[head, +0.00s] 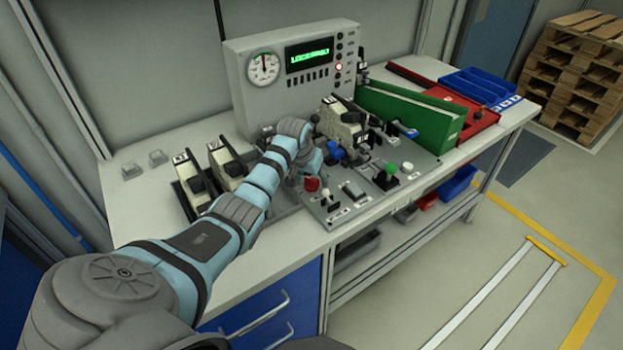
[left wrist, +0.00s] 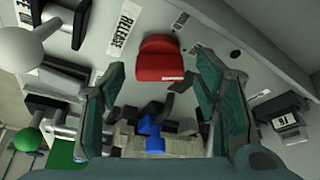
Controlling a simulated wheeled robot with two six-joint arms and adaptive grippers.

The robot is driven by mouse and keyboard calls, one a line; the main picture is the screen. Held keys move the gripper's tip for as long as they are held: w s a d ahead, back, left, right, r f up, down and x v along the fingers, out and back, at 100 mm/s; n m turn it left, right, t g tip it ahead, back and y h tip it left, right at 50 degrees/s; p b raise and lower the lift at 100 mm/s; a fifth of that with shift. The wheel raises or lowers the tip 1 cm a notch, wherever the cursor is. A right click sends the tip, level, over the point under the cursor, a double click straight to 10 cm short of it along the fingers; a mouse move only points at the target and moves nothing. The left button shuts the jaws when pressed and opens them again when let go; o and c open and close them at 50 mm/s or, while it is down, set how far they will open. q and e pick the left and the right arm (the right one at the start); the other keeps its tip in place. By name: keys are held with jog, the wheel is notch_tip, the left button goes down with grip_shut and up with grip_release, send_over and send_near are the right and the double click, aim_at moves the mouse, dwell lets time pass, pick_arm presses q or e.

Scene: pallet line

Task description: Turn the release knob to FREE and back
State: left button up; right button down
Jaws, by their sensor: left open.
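The red release knob (head: 312,184) sits on the grey control panel (head: 330,206) at the front of the bench. In the left wrist view the knob (left wrist: 162,62) shows beside a printed RELEASE label (left wrist: 124,30). My left gripper (head: 310,170) is over the knob. In the left wrist view its two fingers stand wide apart, one on each side of the knob, with a gap to each; the gripper (left wrist: 160,72) is open and empty. The arm and gripper partly hide the panel behind the knob. My right gripper is not in view.
A white-knobbed lever (head: 325,194) and a green-knobbed lever (head: 392,168) stand close by. A blue part (head: 335,150) is just behind. The console with a gauge (head: 263,67) and a lit green display (head: 309,54) stands at the back. A green bin (head: 410,115) is to the right.

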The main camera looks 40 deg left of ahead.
pick_arm(q)
jog(key=shift+s, duration=0.1)
jog(key=shift+r, duration=0.1)
jog(key=shift+c, duration=1.4)
jog(key=c, duration=0.9)
jog(key=shift+o, duration=0.2)
jog(key=shift+d+r+n+y+p, duration=0.15)
jog(key=shift+n+y+p, duration=0.15)
jog(key=shift+n+p, duration=1.2)
jog(key=shift+p, duration=0.45)
jog(key=shift+n+g+y+p, duration=0.3)
jog(key=shift+n+y+p, duration=0.2)
jog(key=shift+n, duration=0.8)
jog(key=n, duration=0.2)
jog(key=y, duration=0.1)
jog(key=shift+w+f+n+g+b, duration=0.25)
jog(key=shift+n+g+b, duration=0.15)
jog(key=shift+f+n+g+y+b, duration=0.1)
jog(key=shift+n+g+y+b, duration=0.25)
jog(key=shift+n+b, duration=0.65)
jog(key=shift+n+g+b, duration=0.45)
jog(key=shift+n+b, duration=0.25)
jog(key=shift+n, duration=0.2)
